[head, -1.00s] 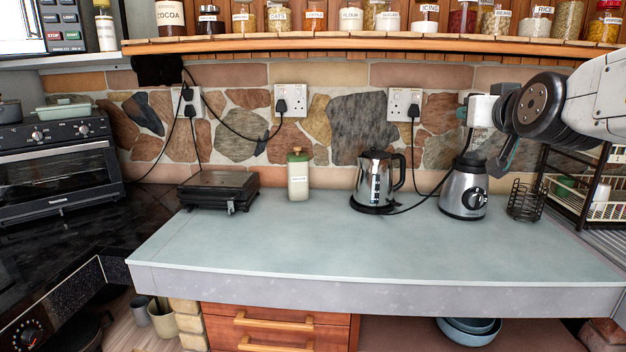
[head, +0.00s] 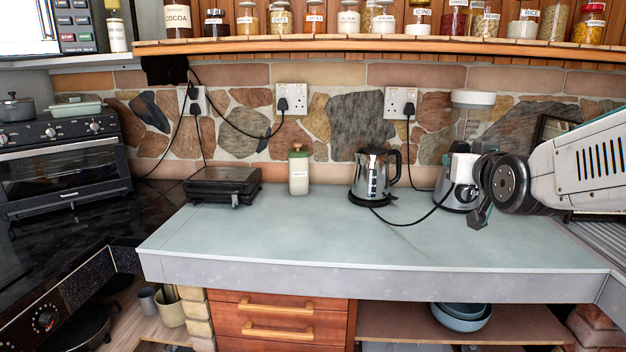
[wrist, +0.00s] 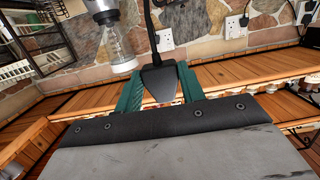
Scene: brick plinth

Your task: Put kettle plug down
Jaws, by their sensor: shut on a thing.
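My gripper (wrist: 160,88) is shut on the black kettle plug (wrist: 160,82), which sits between its green fingers in the wrist view. The plug's cord runs up and away from it.
The blender (head: 459,180) is partly hidden behind my gripper. A double socket (head: 400,103) holds another black plug. A cream-green bottle (head: 299,172) and a black grill (head: 222,186) stand further left. The front of the grey-green counter (head: 330,235) is clear.

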